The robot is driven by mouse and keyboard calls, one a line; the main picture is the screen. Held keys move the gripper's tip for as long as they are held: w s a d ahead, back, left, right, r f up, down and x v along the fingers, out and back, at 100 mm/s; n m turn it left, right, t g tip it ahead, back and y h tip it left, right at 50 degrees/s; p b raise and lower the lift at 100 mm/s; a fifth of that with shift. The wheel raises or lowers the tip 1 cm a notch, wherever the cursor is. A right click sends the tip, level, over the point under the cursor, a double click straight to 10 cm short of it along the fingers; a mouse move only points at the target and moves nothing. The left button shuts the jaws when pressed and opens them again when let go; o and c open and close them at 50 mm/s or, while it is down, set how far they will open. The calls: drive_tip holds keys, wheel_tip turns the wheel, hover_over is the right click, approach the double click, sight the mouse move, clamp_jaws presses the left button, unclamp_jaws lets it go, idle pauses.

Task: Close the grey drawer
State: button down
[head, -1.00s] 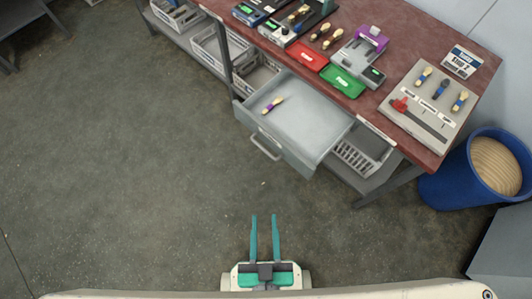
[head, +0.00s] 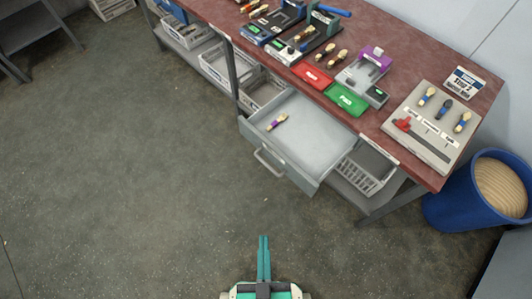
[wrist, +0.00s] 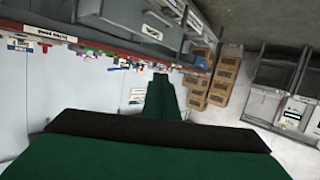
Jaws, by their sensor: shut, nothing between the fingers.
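The grey drawer (head: 318,135) is pulled out from under the red-brown workbench (head: 395,38). Its front panel carries a bar handle (head: 267,163) and faces the lower left. A small wooden piece with a purple band (head: 276,122) lies inside, near the left side. My gripper (head: 264,243) is at the bottom of the head view, below and in front of the drawer and apart from it. Its teal fingers are together and empty.
Red (head: 312,75) and green (head: 346,99) trays, small machines and a tool board (head: 425,125) sit on the bench. White baskets (head: 225,70) stand on the lower shelf. A blue bin (head: 455,208) stands at the right. The floor (head: 130,170) left of the drawer is clear.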

drive_tip(key=w+a+f+n+g, duration=0.15)
drive_tip(key=f+n, duration=0.25)
drive_tip(key=f, duration=0.5)
drive_tip(key=w+a+f+n+g, duration=0.1)
drive_tip(key=w+f+n+g, duration=0.1)
drive_tip(key=f+n, duration=0.45)
drive_tip(key=n+t+h, duration=0.2)
drive_tip(key=n+h, duration=1.1)
drive_tip(key=n, duration=0.2)
approach(272, 151)
drive_tip(key=shift+g, duration=0.25)
drive_tip(key=x, duration=0.6)
drive_tip(key=shift+w+d+r, duration=0.1)
drive_tip(key=shift+w, duration=0.2)
